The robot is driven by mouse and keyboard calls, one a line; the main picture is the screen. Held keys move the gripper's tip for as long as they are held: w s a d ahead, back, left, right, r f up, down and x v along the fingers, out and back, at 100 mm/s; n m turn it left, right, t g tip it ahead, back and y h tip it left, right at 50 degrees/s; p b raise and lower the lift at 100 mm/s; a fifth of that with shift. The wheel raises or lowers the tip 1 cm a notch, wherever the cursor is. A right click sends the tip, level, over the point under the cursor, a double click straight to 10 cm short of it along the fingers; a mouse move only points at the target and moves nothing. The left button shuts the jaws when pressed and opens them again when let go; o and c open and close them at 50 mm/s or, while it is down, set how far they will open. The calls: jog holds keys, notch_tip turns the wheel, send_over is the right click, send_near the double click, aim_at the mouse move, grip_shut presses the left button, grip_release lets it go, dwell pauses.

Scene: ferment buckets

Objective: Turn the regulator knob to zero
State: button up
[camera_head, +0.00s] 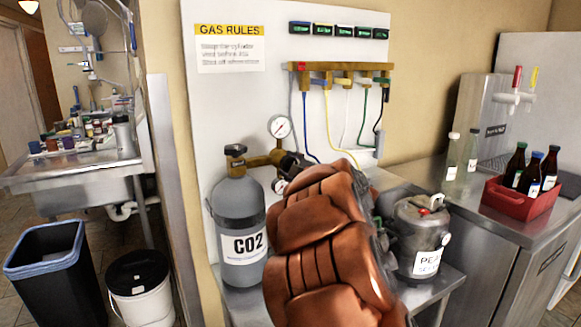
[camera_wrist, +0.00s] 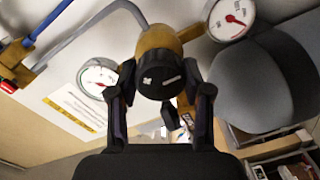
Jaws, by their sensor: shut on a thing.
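The regulator knob (camera_wrist: 160,80) is black, with a pale mark on its face, and sits on the brass regulator body (camera_wrist: 156,42) in the wrist view. My gripper (camera_wrist: 160,88) has one dark finger on each side of the knob and is shut on it. Two round white gauges flank the regulator, one at left (camera_wrist: 97,76) and one at upper right (camera_wrist: 232,18), with red needles. In the head view the brass regulator (camera_head: 262,160) joins the CO2 cylinder (camera_head: 238,212). My copper-coloured arm hides most of the gripper and knob there.
A metal keg (camera_head: 420,235) stands right of my arm on the low bench. A brass manifold (camera_head: 345,68) with coloured hoses hangs on the white panel above. A red crate of bottles (camera_head: 520,200) stands on the right counter. Bins stand on the floor at left.

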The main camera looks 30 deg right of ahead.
jog(key=o, duration=1.2)
jog(key=shift+c, duration=0.2)
jog(key=s+a, duration=0.1)
jog(key=s, duration=1.1)
jog(key=shift+a+r, duration=0.15)
jog(key=shift+r, duration=0.05)
